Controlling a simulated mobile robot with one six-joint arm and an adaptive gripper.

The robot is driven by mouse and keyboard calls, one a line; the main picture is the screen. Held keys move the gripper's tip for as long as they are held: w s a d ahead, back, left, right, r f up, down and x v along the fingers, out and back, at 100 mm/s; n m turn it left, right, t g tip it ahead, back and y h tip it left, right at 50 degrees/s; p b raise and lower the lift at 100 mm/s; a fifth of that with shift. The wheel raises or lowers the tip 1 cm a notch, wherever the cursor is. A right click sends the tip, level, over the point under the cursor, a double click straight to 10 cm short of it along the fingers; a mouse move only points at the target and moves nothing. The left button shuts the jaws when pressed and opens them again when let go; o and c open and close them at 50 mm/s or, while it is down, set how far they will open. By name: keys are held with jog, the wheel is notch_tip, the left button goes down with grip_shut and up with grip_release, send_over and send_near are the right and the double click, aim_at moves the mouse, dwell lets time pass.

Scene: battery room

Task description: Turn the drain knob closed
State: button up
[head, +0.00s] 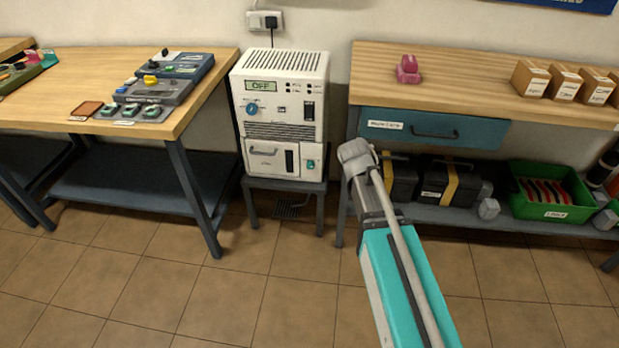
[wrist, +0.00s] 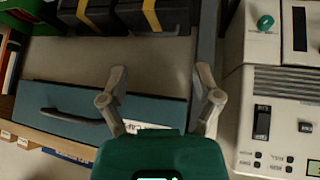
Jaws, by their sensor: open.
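A white machine (head: 283,85) with a display reading OFF stands on a low stand against the wall. A small teal knob (head: 310,164) is at its lower right; it also shows in the upside-down wrist view (wrist: 265,22). A blue round dial (head: 252,108) is higher on the left. I cannot read a label naming either as the drain knob, nor tell the teal knob's setting. My gripper (wrist: 160,75) is open and empty, in front of the right bench's drawer. It is apart from the teal knob, beside the machine.
The right bench's blue drawer (head: 435,128) is shut. Black cases (head: 445,181) and a green bin (head: 550,195) sit on its lower shelf. The left bench (head: 100,75) holds devices. A bench leg stands close to the machine; floor in front is clear.

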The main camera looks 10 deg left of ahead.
jog(key=w+a+f+t+b, duration=0.4)
jog(key=w+a+f+b, duration=0.3)
jog(key=a+f+b, duration=0.5)
jog(key=n+t+y+b, duration=0.1)
jog(key=t+y+b, duration=0.2)
jog(key=b, duration=0.7)
send_near(310, 167)
jog(key=v, duration=0.3)
jog(key=shift+s+a+r, duration=0.2)
jog(key=shift+s+r, duration=0.05)
jog(key=shift+r, duration=0.1)
jog(key=b+x, duration=0.2)
jog(key=x, duration=0.2)
jog(key=b+x, duration=0.1)
jog(key=x, duration=0.4)
jog(key=b+x, duration=0.2)
jog(key=x, duration=0.3)
jog(key=shift+s+d+f+b, duration=0.1)
jog(key=shift+d+b, duration=0.15)
jog(key=shift+b, duration=0.05)
